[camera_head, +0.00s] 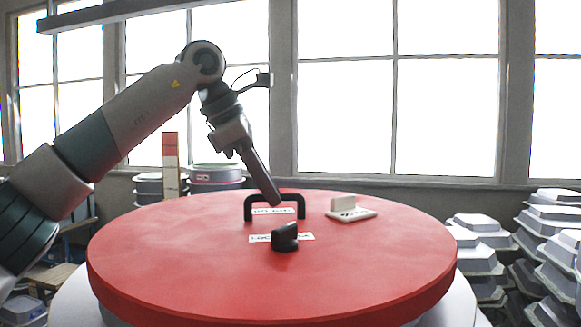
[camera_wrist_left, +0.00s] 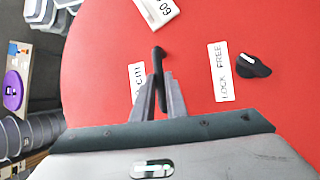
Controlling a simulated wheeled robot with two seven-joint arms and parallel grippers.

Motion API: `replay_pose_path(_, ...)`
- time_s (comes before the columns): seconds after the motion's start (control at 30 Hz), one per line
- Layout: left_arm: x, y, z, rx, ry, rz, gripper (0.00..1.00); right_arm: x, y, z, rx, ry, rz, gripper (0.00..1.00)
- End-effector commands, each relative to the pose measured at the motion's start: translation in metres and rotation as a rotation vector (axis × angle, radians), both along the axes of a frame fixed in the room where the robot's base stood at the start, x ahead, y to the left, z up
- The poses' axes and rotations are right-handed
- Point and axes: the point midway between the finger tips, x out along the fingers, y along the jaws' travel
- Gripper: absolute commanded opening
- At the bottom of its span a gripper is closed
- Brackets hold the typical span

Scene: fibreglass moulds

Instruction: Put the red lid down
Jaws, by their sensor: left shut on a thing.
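The red lid (camera_head: 180,250) is a large round disc that fills the middle of the head view; it also fills much of the left wrist view (camera_wrist_left: 275,30). A black bar handle (camera_head: 249,208) stands near its far middle. My left gripper (camera_head: 274,199) reaches down from above and is shut on the handle, which shows between the fingers (camera_wrist_left: 160,92) in the wrist view. A black knob (camera_head: 285,237) sits beside a white "LOCK FREE" label (camera_wrist_left: 221,72). A pale rounded body (camera_head: 70,300) shows below the lid; any gap between them is hidden. My right gripper is out of view.
A small white block with a tag (camera_head: 350,213) sits on the lid, right of the handle. Stacks of pale moulds (camera_head: 550,250) stand close at the right. Round tubs (camera_head: 215,175) stand behind the lid. Large windows fill the back wall.

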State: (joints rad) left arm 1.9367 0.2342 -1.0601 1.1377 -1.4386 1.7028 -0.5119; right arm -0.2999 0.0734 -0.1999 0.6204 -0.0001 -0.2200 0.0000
Motion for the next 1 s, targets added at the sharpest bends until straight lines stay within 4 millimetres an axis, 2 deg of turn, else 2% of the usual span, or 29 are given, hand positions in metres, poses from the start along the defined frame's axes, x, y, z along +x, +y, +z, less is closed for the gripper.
replay_pose_path(0.03,0.002,0.005,0.002,-0.005,-0.003,0.000,0.00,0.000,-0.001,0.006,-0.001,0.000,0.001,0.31)
replay_pose_path(0.2,0.005,0.014,-0.006,-0.005,-0.003,-0.001,0.00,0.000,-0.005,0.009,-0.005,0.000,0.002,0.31)
replay_pose_path(0.67,0.005,0.016,-0.009,-0.004,-0.003,0.000,0.00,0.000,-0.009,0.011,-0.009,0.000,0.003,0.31)
replay_pose_path(1.0,0.005,0.016,-0.038,-0.004,-0.003,-0.001,0.00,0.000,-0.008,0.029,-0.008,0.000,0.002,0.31)
